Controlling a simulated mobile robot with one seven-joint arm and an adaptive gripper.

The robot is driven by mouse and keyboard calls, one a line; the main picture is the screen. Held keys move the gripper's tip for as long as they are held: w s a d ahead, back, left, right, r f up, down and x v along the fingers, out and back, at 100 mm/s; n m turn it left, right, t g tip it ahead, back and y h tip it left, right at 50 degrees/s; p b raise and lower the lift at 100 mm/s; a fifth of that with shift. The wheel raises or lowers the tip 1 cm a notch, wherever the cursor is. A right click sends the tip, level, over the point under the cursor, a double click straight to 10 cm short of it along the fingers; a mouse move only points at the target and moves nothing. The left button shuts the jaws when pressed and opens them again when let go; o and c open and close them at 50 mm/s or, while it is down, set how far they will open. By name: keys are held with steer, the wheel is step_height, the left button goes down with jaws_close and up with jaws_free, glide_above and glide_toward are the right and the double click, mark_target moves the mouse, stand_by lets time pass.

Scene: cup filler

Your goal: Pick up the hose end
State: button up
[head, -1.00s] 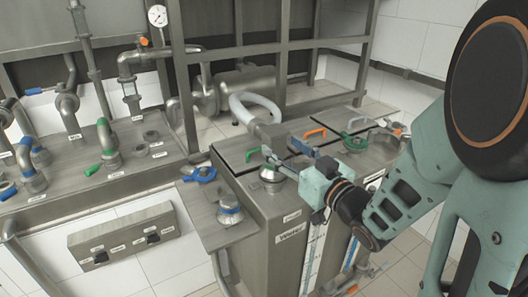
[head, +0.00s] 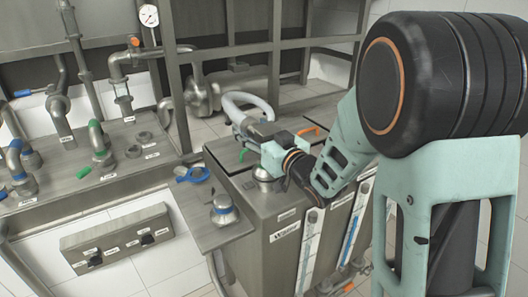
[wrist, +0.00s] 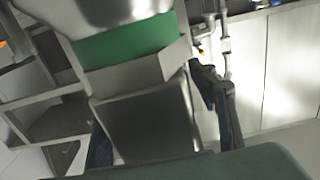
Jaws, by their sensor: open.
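The pale grey hose (head: 236,101) arches over the back of the steel cabinet. Its blocky metal hose end (head: 258,128) points toward the front right in the head view. My gripper (head: 267,139) is at the hose end, its fingers partly hidden by its own body. In the wrist view, a grey metal block with a green band, which looks like the hose end (wrist: 150,128), fills the middle. My open gripper (wrist: 165,135) has one dark finger on each side of the block. The right finger seems apart from it; contact on the left cannot be told.
The steel cabinet (head: 258,212) stands under my gripper, with a round metal fitting (head: 263,174) on top close by. A blue-handled valve (head: 195,175) is to the left. An orange handle (head: 311,130) is at the right. Pipes and a frame stand behind.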

steer(key=shift+c, duration=0.3)
jaws_close()
steer(key=shift+r, duration=0.2)
